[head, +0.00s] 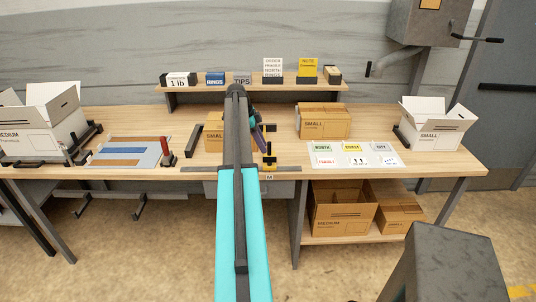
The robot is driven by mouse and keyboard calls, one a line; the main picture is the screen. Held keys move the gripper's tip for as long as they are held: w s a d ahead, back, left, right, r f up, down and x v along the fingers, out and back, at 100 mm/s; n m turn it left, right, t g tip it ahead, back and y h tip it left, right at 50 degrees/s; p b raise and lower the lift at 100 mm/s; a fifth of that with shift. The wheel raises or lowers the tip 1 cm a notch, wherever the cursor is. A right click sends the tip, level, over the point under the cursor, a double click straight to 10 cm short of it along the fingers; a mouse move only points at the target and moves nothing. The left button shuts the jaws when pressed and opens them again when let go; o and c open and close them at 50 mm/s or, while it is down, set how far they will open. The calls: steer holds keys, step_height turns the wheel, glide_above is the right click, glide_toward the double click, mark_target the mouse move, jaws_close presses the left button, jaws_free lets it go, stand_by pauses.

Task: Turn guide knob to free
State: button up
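My teal and dark grey arm reaches up the middle of the head view and hides part of the bench. My gripper (257,130) shows only in part, as dark and purple pieces just right of the arm. Its fingers are too small and too covered to tell open from shut. A black guide piece with yellow parts (269,161) stands at the bench front just below and right of my gripper. A guide knob cannot be made out for certain, nor its setting. A small cardboard box (213,132) is partly hidden behind my arm.
The wooden bench (440,165) carries a shelf (215,91) with small label boxes. Another small box (324,121), label sheets (354,154) and a white box (437,125) stand right. A red-handled tool (166,152) and a medium white box (45,125) stand left.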

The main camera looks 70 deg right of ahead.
mark_target(270, 161)
steer(key=shift+p+x, duration=0.95)
steer(key=shift+x, duration=2.4)
steer(key=shift+c, duration=0.4)
jaws_close()
